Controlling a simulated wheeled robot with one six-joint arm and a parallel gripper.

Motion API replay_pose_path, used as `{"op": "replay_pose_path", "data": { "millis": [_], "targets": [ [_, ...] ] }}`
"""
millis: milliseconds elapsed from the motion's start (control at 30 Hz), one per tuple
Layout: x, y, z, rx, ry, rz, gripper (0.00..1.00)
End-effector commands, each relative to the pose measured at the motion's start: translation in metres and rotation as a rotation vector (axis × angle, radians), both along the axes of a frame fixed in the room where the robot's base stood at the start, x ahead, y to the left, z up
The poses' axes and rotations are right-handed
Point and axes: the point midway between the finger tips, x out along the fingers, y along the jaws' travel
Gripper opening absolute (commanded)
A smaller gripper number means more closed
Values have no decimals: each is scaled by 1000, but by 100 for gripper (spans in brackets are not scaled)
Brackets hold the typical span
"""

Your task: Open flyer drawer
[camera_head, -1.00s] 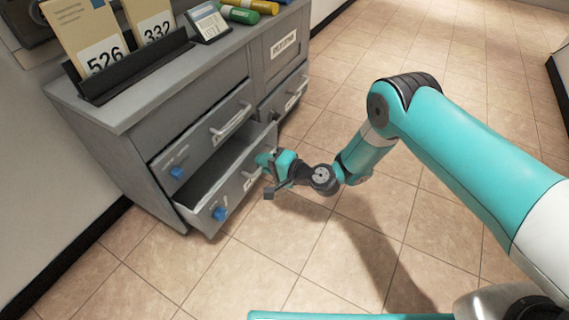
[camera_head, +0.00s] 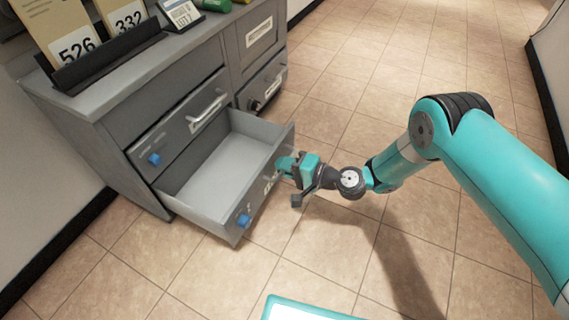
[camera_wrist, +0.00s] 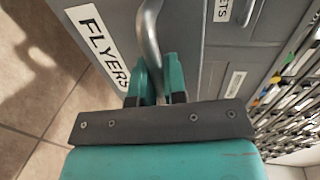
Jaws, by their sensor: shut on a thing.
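The flyer drawer (camera_head: 258,200) is the lower left drawer of the grey cabinet, and it stands well out with its empty-looking inside showing. It has a blue knob (camera_head: 243,221) at its front left. In the wrist view its front carries a FLYERS label (camera_wrist: 97,45) and a curved metal handle (camera_wrist: 149,32). My gripper (camera_head: 284,165) is at the drawer front, shut on this handle. Its teal fingers (camera_wrist: 156,78) sit on both sides of the handle bar, which they partly hide.
The upper left drawer (camera_head: 180,125), with a handle and blue knob, is shut. Another drawer (camera_head: 262,88) and a labelled door (camera_head: 259,35) are to its right. Envelopes marked 526 and 332 stand in a black rack (camera_head: 107,58) on top. The tiled floor (camera_head: 340,90) right of the cabinet is clear.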

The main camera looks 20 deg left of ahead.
Motion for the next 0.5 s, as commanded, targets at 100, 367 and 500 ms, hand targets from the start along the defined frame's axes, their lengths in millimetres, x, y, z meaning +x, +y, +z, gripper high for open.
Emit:
{"op": "replay_pose_path", "data": {
  "millis": [100, 367, 500],
  "targets": [
    [-4, 1, -1, -1, 7, 10, 0],
    [-1, 1, 0, 0, 3, 4, 37],
    [-1, 1, 0, -1, 2, 3, 37]
  ]
}}
